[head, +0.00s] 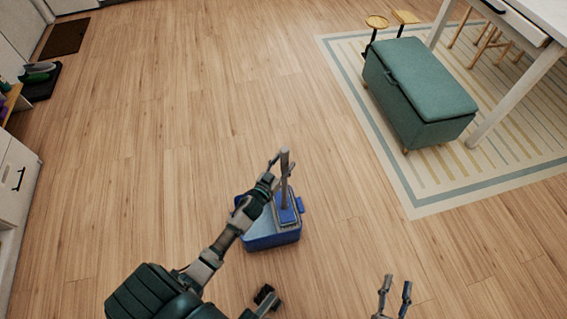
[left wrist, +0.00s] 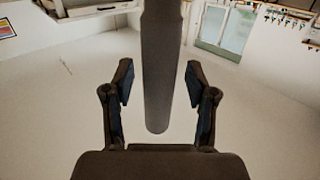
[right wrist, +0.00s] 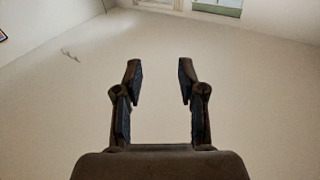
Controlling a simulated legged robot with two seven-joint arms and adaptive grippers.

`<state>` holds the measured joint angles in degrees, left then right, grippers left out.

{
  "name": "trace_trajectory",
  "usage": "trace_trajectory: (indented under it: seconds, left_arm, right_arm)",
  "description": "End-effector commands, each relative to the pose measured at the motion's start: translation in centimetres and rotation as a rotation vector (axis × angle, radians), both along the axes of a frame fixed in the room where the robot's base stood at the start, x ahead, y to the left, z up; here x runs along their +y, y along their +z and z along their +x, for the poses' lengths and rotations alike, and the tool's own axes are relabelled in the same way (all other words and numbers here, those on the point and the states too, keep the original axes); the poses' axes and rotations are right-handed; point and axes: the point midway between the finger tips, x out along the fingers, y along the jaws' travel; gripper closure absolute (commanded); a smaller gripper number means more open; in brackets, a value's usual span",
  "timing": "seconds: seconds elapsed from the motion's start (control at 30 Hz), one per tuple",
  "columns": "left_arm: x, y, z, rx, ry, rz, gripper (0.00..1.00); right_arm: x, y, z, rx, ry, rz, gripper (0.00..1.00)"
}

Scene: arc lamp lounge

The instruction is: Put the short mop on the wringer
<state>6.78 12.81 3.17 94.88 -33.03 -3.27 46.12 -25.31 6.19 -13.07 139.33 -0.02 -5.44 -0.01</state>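The short mop (head: 285,183) stands nearly upright, its grey handle rising over the blue bucket (head: 262,242). Its lower end meets the blue wringer (head: 288,217) at the bucket's right side; I cannot tell mop head from wringer there. My left gripper (head: 282,166) is at the upper handle. In the left wrist view, the handle (left wrist: 160,75) runs between the fingers of my left gripper (left wrist: 160,85), with gaps on both sides, so it is open around the handle. My right gripper (head: 396,286) is open and empty; it also shows in the right wrist view (right wrist: 158,80).
A green storage bench (head: 420,85) stands on a striped rug (head: 405,185) at the upper right, beside a white table (head: 530,50). A white cabinet (head: 15,185) lines the left edge. The wooden floor around the bucket is clear.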

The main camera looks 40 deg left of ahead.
Motion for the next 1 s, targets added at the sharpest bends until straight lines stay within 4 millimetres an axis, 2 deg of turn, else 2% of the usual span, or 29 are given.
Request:
trace_trajectory:
  seconds: [0.23, 0.33, 0.47, 0.7, 0.93, 1.0]
  left_arm:
    - [0.0, 0.1, 0.0, -0.001, 0.0, 0.0, 0.43]
    - [-0.1, 0.1, -0.8, 0.0, 0.0, -0.001, 0.43]
    - [-0.3, 0.3, -3.2, 0.0, 0.001, -0.001, 0.43]
    - [-0.7, 0.5, -8.5, 0.0, 0.001, -0.001, 0.43]
    - [-0.9, 0.5, -11.5, 0.001, 0.001, 0.0, 0.43]
    - [-2.1, 1.0, -12.2, 0.009, -0.006, 0.001, 0.43]
  right_arm:
    - [0.0, 0.0, 0.0, 0.001, -0.001, 0.0, 0.6]
    - [-0.1, -0.1, 0.1, 0.02, -0.001, -0.006, 0.6]
    - [-0.2, -1.2, -0.2, 0.106, -0.001, -0.033, 0.6]
    - [-0.7, -3.6, -0.7, 0.273, -0.003, -0.081, 0.6]
    - [-1.0, -5.1, -1.2, 0.363, -0.004, -0.106, 0.6]
    - [-1.1, -5.3, -1.3, 0.373, -0.005, -0.108, 0.6]
